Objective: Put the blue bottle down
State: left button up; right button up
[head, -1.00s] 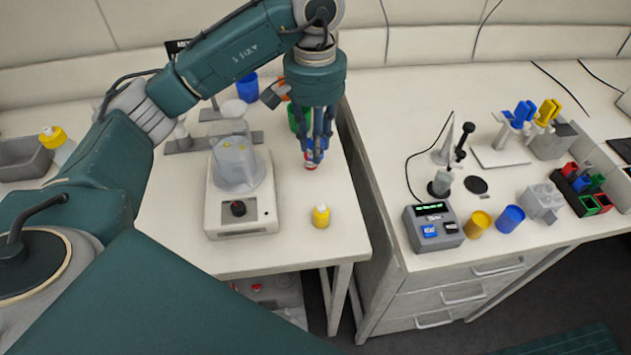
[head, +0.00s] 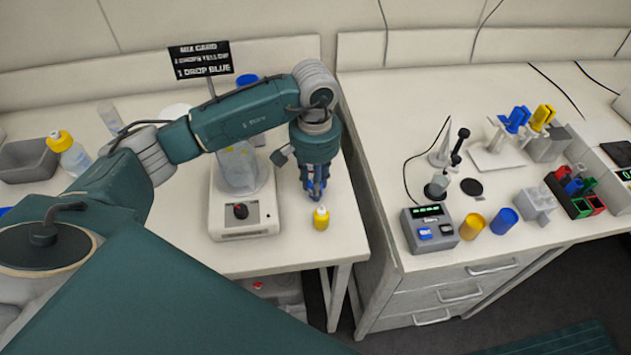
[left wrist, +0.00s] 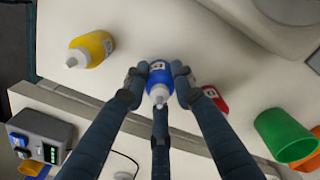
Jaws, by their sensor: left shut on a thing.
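My left gripper (head: 314,194) is shut on the blue bottle, low over the front right part of the left table. In the left wrist view the blue bottle (left wrist: 160,78) sits between the gripper's fingers (left wrist: 158,82), its pale nozzle towards the camera. In the head view the fingers largely hide the bottle. I cannot tell whether its base touches the table. A yellow bottle (head: 321,217) stands upright just in front of the gripper, apart from it. A red bottle (left wrist: 213,99) is on the other side in the left wrist view. My right gripper is not in view.
The white stirrer (head: 244,215) with a clear vessel stands left of the gripper. A green cup (left wrist: 286,132) and an orange cup (left wrist: 306,160) stand past the red bottle. The table's right edge is close by. A mix card (head: 201,60) stands behind my arm.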

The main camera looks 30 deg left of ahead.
pick_arm(q)
jog(key=shift+f, duration=0.1)
jog(key=o, duration=1.1)
notch_tip(320, 180, up, 11)
jog(key=b, duration=0.3)
jog(key=shift+w+r, duration=0.1)
jog(key=shift+r, duration=0.55)
